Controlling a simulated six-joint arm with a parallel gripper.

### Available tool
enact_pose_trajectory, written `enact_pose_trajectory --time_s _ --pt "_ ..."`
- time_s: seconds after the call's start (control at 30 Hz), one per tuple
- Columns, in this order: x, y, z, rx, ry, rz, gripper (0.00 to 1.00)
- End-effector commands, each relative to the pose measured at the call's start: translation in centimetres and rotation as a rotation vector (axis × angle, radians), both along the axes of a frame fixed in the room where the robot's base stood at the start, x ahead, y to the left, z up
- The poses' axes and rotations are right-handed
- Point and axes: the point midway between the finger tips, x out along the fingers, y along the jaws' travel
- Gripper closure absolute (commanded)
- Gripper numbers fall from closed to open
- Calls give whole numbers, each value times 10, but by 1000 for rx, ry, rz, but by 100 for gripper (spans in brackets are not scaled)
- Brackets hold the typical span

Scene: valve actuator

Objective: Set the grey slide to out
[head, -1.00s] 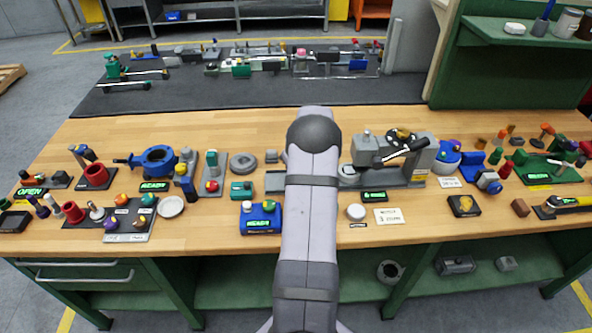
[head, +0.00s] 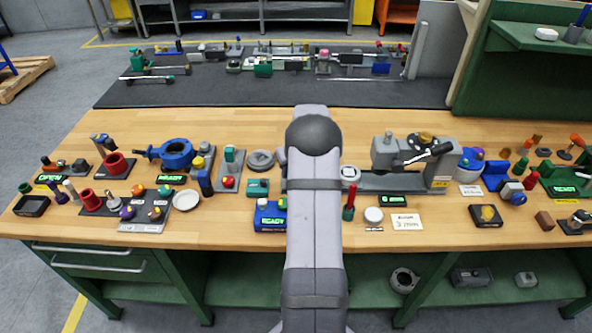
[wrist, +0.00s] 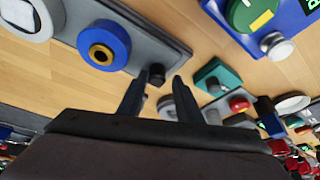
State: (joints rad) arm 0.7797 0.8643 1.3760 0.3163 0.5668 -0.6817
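My gripper (wrist: 158,92) is open in the wrist view, its two dark fingers pointing at the end of a grey plate. A short dark knob (wrist: 157,73) shows between and just beyond the fingertips; I cannot tell whether they touch it. The grey plate (wrist: 172,52) also carries a blue ring with a brass-coloured centre (wrist: 103,45). I cannot tell for certain which part is the grey slide, or its setting. In the head view my arm hides the gripper and the bench spot beneath it.
A teal block (wrist: 216,77) and a blue box with a green knob (wrist: 262,18) lie close to the gripper. In the head view, a grey press with a black handle (head: 415,155) stands right of my arm.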

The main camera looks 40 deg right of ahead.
Motion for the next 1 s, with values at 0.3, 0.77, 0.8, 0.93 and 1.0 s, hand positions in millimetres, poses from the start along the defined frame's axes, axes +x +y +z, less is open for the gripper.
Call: enact_pose_trajectory --time_s 0.3,0.77,0.8,0.93,1.0 --pt "-1 -2 0 -3 1 0 60" --pt "-14 3 33 -5 -1 -1 60" --pt "-16 3 37 -5 -1 -1 60" --pt "-21 6 52 -5 -1 0 60" --pt "-23 7 57 -4 -1 1 60"
